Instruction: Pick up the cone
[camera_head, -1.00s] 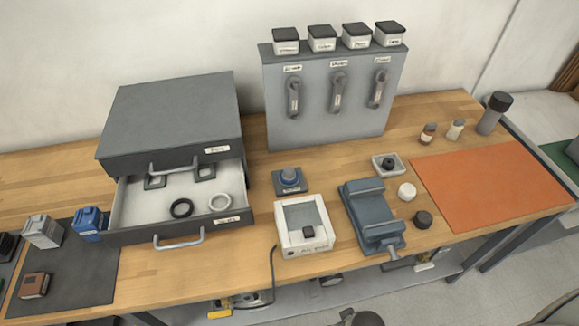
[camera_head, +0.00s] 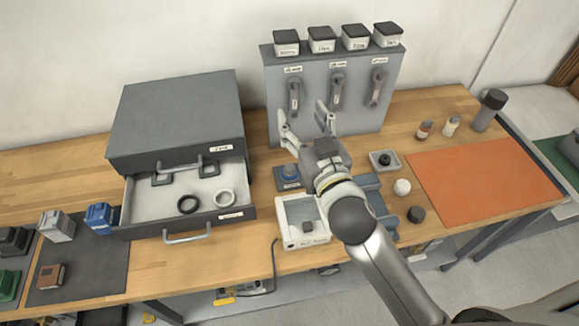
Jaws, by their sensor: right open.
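No plain cone shape stands out to me. The small blue-grey rounded piece (camera_head: 289,171) on a dark square base could be it, but I cannot tell; it sits just right of the open drawer. My right gripper (camera_head: 303,116) is open and empty, with its two fingers spread in front of the grey tool panel. In the picture it is above and slightly right of the blue-grey piece. My right arm covers much of the blue-grey vise (camera_head: 372,190). My left gripper is not in view.
An open drawer (camera_head: 236,213) holds black and white rings. A white bin (camera_head: 290,242) stands in front of the blue-grey piece. A small tray (camera_head: 371,160), a white round piece (camera_head: 402,187) and a dark one (camera_head: 416,214) lie right. The orange mat (camera_head: 480,185) is clear.

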